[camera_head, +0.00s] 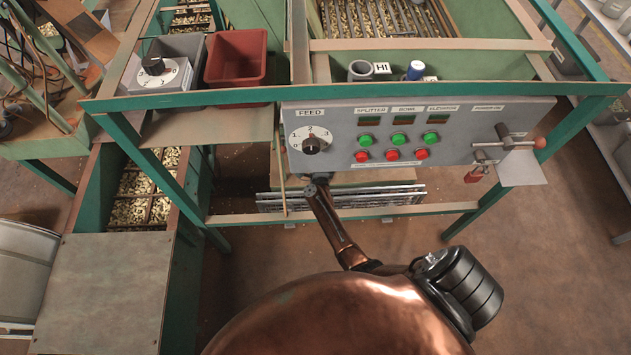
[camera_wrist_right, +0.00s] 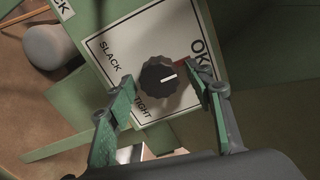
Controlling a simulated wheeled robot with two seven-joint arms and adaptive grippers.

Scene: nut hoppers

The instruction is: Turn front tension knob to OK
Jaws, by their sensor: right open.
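The front tension knob (camera_wrist_right: 158,74) is black and ribbed, on a white dial plate (camera_wrist_right: 105,42) marked SLACK, TIGHT and OK, in the right wrist view. My right gripper (camera_wrist_right: 161,79) is open, with one green-padded finger on each side of the knob. Gaps show between the fingers and the knob, so nothing is gripped. The head view does not clearly show this knob or either gripper.
The plate sits on a green panel (camera_wrist_right: 255,75); a grey rounded part (camera_wrist_right: 52,46) is at upper left. In the head view, the control panel (camera_head: 450,150) carries a FEED dial (camera_head: 311,140) and buttons. A red bin (camera_head: 236,58) stands behind it.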

